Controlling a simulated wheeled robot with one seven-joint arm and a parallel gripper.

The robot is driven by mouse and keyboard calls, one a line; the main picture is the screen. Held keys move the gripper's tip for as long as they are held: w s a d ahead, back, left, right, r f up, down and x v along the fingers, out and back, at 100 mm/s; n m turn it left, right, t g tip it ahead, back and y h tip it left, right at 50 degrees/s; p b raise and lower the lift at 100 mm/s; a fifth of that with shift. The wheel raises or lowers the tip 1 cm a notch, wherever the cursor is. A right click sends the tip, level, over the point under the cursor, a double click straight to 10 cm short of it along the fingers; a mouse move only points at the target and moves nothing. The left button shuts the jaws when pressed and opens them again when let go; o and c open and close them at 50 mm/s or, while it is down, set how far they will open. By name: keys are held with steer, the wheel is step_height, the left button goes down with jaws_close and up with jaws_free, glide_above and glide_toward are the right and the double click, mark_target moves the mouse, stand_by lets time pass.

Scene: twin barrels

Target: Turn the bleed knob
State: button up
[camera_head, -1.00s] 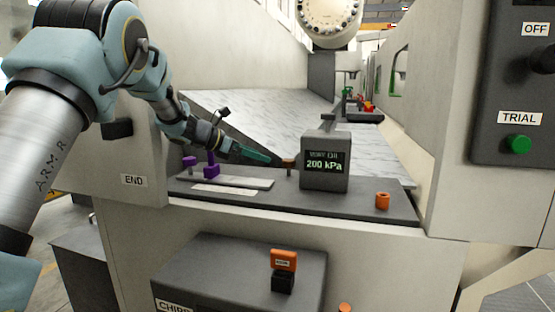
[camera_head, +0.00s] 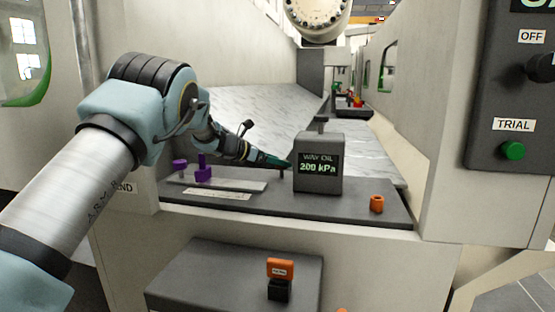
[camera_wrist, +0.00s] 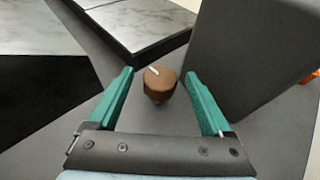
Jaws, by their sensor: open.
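The bleed knob, a small brown round knob with a pale pointer line, shows in the wrist view (camera_wrist: 159,84). It stands on the dark panel just left of the grey gauge box. My gripper (camera_wrist: 160,95) is open, its two green fingers on either side of the knob in the picture. I cannot tell whether either finger touches it. In the head view my gripper (camera_head: 279,161) is beside the gauge box (camera_head: 319,165), which reads WAY OIL 200 kPa, and the knob is mostly hidden there.
The gauge box stands close to the right finger as an obstacle. Purple fittings (camera_head: 201,170) stand on a light plate at the left. An orange cylinder (camera_head: 376,204) is at the right, and an orange-topped switch (camera_head: 280,268) sits on a lower box.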

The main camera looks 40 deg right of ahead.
steer(key=shift+d, duration=0.15)
jaws_close()
stand_by(0.7)
